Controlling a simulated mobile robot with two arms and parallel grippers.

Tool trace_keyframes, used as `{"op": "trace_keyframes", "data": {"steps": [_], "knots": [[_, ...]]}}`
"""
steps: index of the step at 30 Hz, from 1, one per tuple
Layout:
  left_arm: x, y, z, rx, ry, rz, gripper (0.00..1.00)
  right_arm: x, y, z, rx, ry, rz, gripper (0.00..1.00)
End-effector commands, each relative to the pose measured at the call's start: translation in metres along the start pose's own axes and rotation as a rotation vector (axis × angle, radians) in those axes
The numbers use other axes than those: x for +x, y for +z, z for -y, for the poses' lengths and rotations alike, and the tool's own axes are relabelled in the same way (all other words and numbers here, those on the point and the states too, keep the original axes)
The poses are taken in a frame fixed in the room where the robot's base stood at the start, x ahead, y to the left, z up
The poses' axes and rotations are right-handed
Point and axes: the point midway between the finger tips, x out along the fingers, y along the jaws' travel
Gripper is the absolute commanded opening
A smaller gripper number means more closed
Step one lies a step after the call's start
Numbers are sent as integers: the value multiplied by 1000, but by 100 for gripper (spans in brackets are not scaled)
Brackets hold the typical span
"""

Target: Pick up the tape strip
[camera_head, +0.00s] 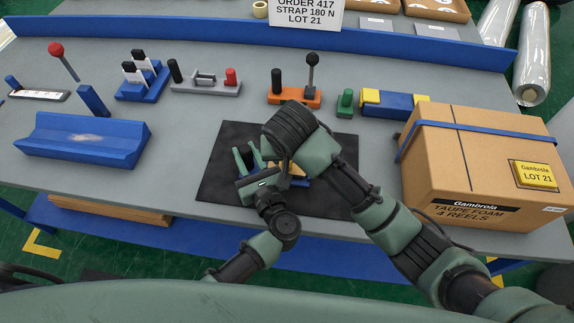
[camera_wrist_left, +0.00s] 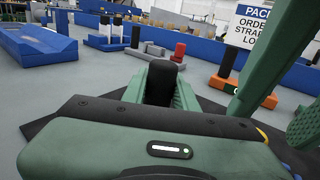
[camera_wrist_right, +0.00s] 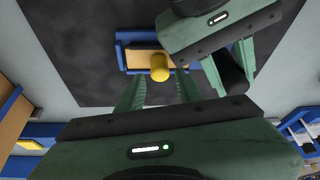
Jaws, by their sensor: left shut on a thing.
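I cannot make out a tape strip for certain in any view. My left gripper (camera_head: 246,155) is over the black mat (camera_head: 217,185), shut on a black cylindrical piece (camera_wrist_left: 162,82). That piece also shows between its fingers in the right wrist view (camera_wrist_right: 234,74). My right gripper (camera_wrist_right: 158,92) points down over the mat with its fingers apart. Beyond its fingers is a yellow knob (camera_wrist_right: 160,68) on a blue holder (camera_wrist_right: 122,50) with a tan block (camera_wrist_right: 143,59). In the head view my right arm hides most of this holder.
A cardboard box (camera_head: 455,170) with a blue strap stands right of the mat. A blue trough (camera_head: 82,139) lies at the left. Along the back are an orange lever base (camera_head: 294,97), a grey fixture (camera_head: 206,86) and a blue block with yellow ends (camera_head: 394,104). Grey table is clear left of the mat.

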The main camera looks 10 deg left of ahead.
Motion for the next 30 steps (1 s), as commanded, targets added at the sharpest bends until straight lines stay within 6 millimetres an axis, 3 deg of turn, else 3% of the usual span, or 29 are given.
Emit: {"op": "trace_keyframes", "data": {"steps": [9, 17, 18, 21, 22, 30], "knots": [[0, 0, 0, 0, 0, 0, 0, 43, -1, -1, 0, 3, 1, 36], [0, 0, 0, 0, 0, 0, 0, 48, -1, -1, -1, 1, 0, 36], [0, 0, 0, 0, 0, 0, 0, 48, -1, -1, -1, 1, 0, 33], [0, 0, 0, 0, 0, 0, 0, 48, -1, -1, -1, 1, 0, 5], [0, 0, 0, 0, 0, 0, 0, 48, -1, -1, -1, 1, 0, 0], [0, 0, 0, 0, 0, 0, 0, 47, -2, 0, -1, 0, -1, 0]]}}
